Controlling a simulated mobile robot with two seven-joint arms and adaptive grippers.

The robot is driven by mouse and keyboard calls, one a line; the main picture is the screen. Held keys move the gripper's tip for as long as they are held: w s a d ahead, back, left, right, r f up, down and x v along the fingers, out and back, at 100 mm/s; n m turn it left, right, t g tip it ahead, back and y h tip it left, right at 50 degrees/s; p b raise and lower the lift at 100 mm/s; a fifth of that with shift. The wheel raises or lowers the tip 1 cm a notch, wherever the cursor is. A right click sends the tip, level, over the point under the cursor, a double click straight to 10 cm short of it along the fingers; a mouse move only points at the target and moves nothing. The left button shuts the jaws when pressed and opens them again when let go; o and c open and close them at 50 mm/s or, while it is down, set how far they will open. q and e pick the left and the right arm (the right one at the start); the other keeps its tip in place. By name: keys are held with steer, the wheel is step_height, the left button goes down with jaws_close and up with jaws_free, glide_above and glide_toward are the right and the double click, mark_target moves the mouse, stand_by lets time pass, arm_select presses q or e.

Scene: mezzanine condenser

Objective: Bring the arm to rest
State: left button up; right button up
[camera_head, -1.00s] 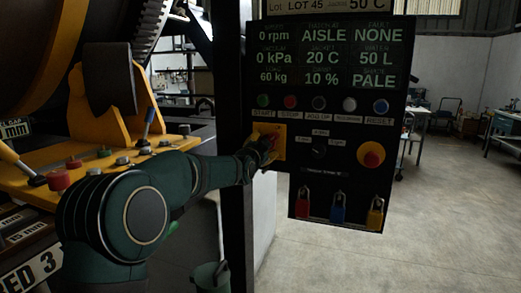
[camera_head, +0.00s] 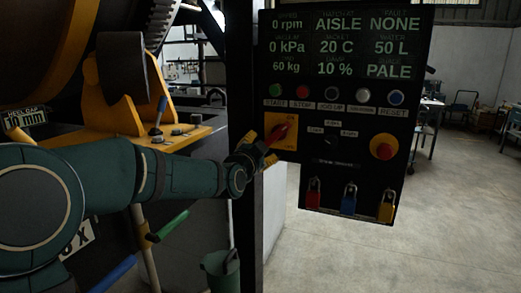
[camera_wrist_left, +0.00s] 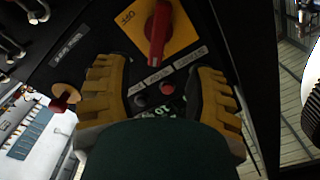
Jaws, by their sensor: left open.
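My left arm reaches in from the left in the head view, and its gripper (camera_head: 258,158) is at the left edge of the black control panel (camera_head: 345,180). Just up and right of it is the red rotary switch handle (camera_head: 277,134) on a yellow plate (camera_head: 291,141). In the left wrist view the gripper (camera_wrist_left: 158,92) is open, with its yellow-padded fingers spread and nothing between them but panel surface behind. The red handle (camera_wrist_left: 159,35) lies beyond the fingertips there, apart from them. My right gripper is in neither view.
The panel also carries a red stop knob (camera_head: 384,146), several push buttons and three padlocks, red (camera_head: 313,194), blue and yellow. A yellow machine deck (camera_head: 140,140) lies behind my arm, with a green-handled lever (camera_head: 170,226) and a bucket (camera_head: 220,270) below. Open floor is at right.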

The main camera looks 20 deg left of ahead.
arm_select(q)
steer(key=shift+f, duration=0.1)
stand_by(0.3)
steer(key=s+d+f+n+g, duration=0.1)
steer(key=s+d+f+g, duration=0.1)
steer(key=f, duration=0.8)
steer(key=s+d+f+n+g+h, duration=0.1)
steer(key=s+d+f+n+g, duration=0.15)
steer(key=f, duration=0.85)
steer(key=s+d+f+n+g, duration=0.1)
steer(key=s+d+f+g, duration=0.15)
steer(key=f, duration=0.75)
steer(key=s+d+f+n+g+h, duration=0.1)
steer(key=s+d+f+n+g, duration=0.2)
steer(key=s+f, duration=0.7)
steer(key=s+d+f+n+g+h, duration=0.1)
steer(key=s+d+f+n+g, duration=0.2)
steer(key=s+f+g, duration=0.3)
steer(key=s+f, duration=0.5)
steer(key=s, duration=0.4)
steer(key=shift+d, duration=0.35)
